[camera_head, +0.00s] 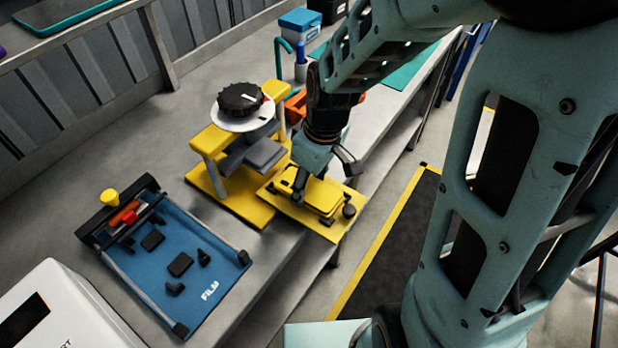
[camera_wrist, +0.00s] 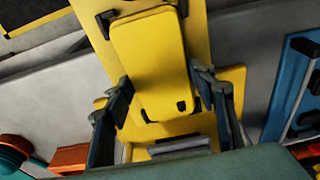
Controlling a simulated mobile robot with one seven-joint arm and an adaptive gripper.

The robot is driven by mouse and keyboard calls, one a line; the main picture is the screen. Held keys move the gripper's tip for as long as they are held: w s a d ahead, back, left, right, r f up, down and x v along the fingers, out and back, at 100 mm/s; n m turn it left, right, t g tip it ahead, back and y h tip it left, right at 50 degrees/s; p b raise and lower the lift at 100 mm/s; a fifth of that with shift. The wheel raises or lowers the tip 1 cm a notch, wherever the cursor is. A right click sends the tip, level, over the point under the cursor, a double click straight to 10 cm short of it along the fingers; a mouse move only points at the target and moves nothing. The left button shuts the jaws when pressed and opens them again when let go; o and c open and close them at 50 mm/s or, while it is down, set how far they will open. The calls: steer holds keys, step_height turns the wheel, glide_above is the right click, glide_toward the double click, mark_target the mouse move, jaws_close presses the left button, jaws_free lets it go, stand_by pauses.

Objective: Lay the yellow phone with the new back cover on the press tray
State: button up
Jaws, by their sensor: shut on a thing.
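The yellow phone (camera_head: 318,196) lies flat over the yellow press tray (camera_head: 318,228). In the wrist view the phone (camera_wrist: 150,55) shows its plain yellow back with a small dark camera mark near its lower end. My gripper (camera_head: 324,182) is above it, with one finger at each long side. The gripper (camera_wrist: 160,80) is shut on the phone. The tray (camera_wrist: 204,35) shows around the phone, with dark corner stops near the phone's upper end. I cannot tell whether the phone touches the tray's floor. The fingers hide parts of its edges.
The yellow press (camera_head: 205,140) with its black knob (camera_head: 240,97) stands just left of the tray. A blue film tray (camera_head: 205,275) lies on the bench further left. A white machine (camera_head: 65,310) is in the near corner. The bench edge drops off to the right of the tray.

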stand_by(0.3)
steer(key=o, duration=1.4)
steer(key=shift+s+d+r, duration=0.1)
steer(key=shift+d+r, duration=0.05)
steer(key=shift+r, duration=1.1)
steer(key=shift+s+d+r, duration=0.15)
steer(key=shift+r, duration=1.1)
steer(key=shift+s+d+r, duration=0.1)
steer(key=shift+d+r, duration=0.05)
steer(key=shift+r, duration=1.1)
